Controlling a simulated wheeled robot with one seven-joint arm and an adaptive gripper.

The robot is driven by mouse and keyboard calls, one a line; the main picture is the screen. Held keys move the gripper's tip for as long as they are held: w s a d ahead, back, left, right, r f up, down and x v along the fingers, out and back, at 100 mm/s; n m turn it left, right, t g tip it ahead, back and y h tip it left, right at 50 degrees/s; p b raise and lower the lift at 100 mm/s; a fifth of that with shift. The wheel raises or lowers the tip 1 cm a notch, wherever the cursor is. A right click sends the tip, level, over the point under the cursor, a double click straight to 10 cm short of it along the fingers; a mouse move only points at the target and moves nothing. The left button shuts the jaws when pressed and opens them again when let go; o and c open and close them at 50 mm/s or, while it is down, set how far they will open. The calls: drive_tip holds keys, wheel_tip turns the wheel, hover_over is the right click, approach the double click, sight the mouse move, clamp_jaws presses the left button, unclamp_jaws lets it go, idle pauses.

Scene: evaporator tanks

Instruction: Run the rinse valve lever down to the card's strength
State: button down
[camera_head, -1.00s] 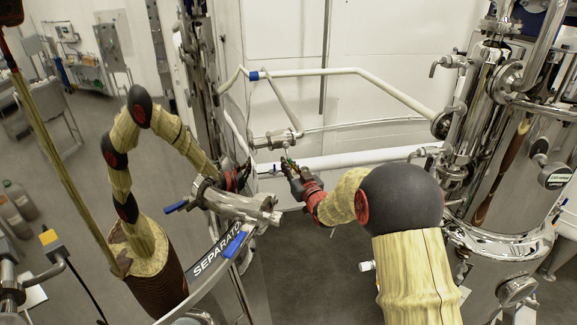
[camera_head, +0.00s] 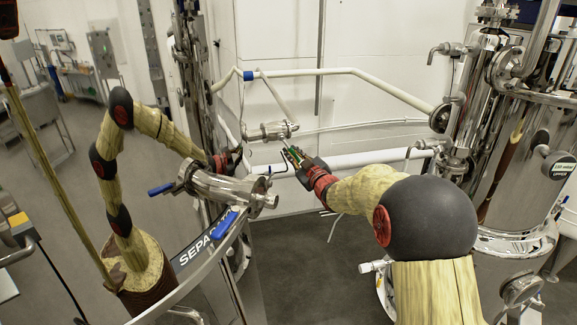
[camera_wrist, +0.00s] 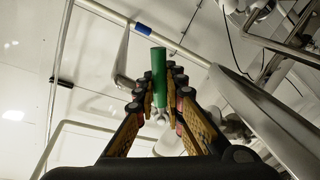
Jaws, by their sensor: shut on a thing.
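A green lever handle (camera_wrist: 158,78) stands between the fingers of my gripper (camera_wrist: 166,90) in the wrist view, with a shiny metal ball end below it. The fingers close around the handle from both sides. In the head view my gripper (camera_head: 291,155) is at the end of my outstretched arm, with a little of the green handle (camera_head: 292,154) showing between its fingers. It is just below and right of a steel valve fitting (camera_head: 270,131) on the pipework. The lever's joint to the valve is too small to make out. I cannot make out a card with a readable strength.
White pipes (camera_head: 350,73) run along the back wall. A large steel tank (camera_head: 505,190) stands right. Open floor (camera_head: 325,270) lies below.

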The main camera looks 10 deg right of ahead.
drive_tip(key=n+b, duration=0.1)
drive_tip(key=d+r+n+b, duration=0.1)
drive_tip(key=n, duration=0.1)
drive_tip(key=shift+w+d+b, duration=0.1)
drive_tip(key=shift+d+b, duration=0.1)
drive_tip(key=shift+b, duration=0.15)
drive_tip(key=shift+d+r+n+b, duration=0.35)
drive_tip(key=shift+n+b, duration=0.25)
drive_tip(key=shift+n, duration=0.3)
drive_tip(key=shift+r, duration=0.1)
drive_tip(key=c, duration=1.9)
unclamp_jaws()
drive_tip(key=s, duration=0.4)
drive_tip(key=s+d, duration=0.1)
drive_tip(key=s, duration=0.2)
drive_tip(key=s+d, duration=0.1)
drive_tip(key=s, duration=0.3)
drive_tip(key=shift+s+r, duration=0.1)
drive_tip(key=shift+s, duration=0.25)
